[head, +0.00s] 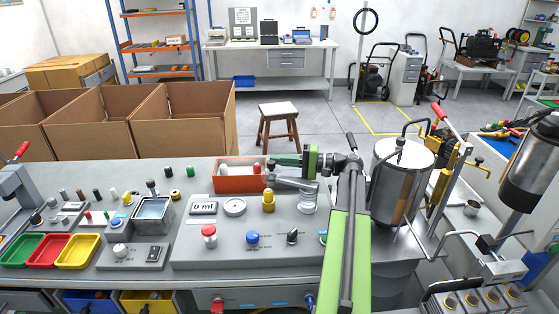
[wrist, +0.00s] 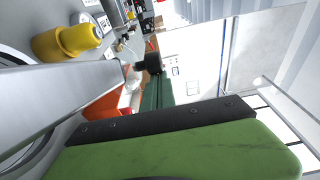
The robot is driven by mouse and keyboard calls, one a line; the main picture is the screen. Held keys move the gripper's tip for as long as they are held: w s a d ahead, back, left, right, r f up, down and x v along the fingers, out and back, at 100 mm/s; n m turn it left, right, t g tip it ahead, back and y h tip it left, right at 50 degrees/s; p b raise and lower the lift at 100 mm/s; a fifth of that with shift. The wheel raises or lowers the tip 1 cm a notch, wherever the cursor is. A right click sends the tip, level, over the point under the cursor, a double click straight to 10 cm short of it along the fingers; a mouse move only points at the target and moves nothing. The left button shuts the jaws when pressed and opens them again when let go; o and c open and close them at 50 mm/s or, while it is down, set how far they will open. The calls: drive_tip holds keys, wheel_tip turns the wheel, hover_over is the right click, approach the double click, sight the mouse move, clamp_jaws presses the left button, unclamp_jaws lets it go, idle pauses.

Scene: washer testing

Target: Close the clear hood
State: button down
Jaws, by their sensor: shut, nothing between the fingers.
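In the wrist view the dark fingers (wrist: 152,72) lie together beyond the green gripper body.
The orange-red bin (head: 240,181) is close to my fingers. A yellow knob (head: 268,201), a grey spout piece (head: 296,184) and several coloured buttons stand on the bench nearby. A red-handled lever (head: 440,112) rises behind the cylinder. Cardboard boxes (head: 183,120) stand behind the bench.

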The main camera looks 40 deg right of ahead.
drive_tip(key=s+d, duration=0.2)
drive_tip(key=d, duration=0.9)
drive_tip(key=shift+s+d, duration=0.3)
